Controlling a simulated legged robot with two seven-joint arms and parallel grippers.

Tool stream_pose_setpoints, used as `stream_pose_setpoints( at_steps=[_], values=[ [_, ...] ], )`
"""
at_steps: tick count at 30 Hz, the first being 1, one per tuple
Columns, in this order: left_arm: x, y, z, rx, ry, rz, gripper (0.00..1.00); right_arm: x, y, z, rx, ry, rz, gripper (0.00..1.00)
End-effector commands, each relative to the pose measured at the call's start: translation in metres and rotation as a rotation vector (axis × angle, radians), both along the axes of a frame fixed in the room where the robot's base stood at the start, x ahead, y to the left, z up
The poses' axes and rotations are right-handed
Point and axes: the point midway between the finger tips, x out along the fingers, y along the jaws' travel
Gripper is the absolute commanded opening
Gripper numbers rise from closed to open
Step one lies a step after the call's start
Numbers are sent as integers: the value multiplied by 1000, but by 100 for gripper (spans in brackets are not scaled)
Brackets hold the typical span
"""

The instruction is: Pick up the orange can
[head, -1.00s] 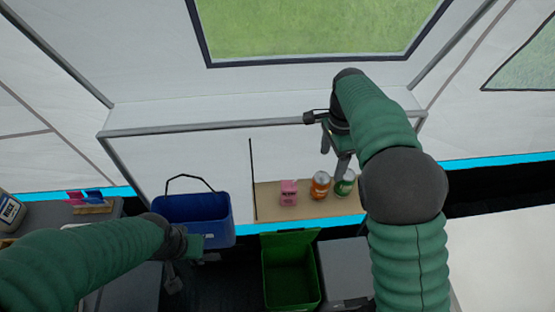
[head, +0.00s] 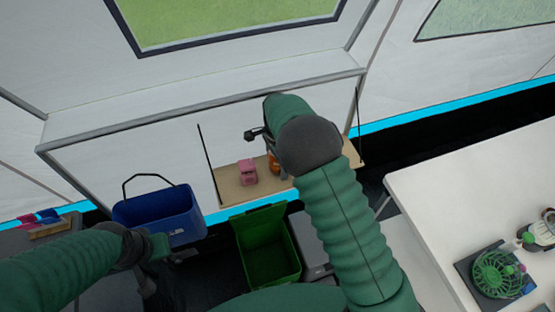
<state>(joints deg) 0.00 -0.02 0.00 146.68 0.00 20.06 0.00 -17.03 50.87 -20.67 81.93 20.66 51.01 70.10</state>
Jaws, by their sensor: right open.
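The orange can (head: 274,164) stands on the wooden shelf (head: 232,193), just right of a pink box (head: 248,172). My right forearm and gripper cover part of the can in the head view. My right gripper (head: 268,146) is open and looks close above the can; its fingertips are mostly hidden, so I cannot tell whether it touches. The green can is hidden behind my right arm. My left gripper (head: 150,268) is low at the left, below the blue bucket (head: 160,215) in the picture, with its fingers unclear.
A green open bin (head: 268,248) stands below the shelf, with a grey box (head: 312,243) beside it. A white table (head: 430,200) at the right holds a green wire basket (head: 498,273). A grey surface with small items is at the far left.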

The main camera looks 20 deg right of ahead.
Motion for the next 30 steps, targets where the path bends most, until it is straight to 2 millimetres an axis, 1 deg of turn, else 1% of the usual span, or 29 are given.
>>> stream_pose_setpoints(
  at_steps=[2,7,8,21,22,30],
  values=[
    [0,0,0,0,0,0,0,1,0,-5,0,-1,1,77],
    [0,0,0,0,0,0,0,0,0,-4,1,-3,1,77],
    [0,0,0,0,0,0,0,0,0,-4,1,-3,1,75],
    [0,0,0,0,0,0,0,1,0,-5,0,-2,1,17],
    [0,0,0,0,0,0,0,1,0,-5,0,-2,1,14],
    [0,0,0,0,0,0,0,1,0,-3,0,-2,1,14]
  ],
)
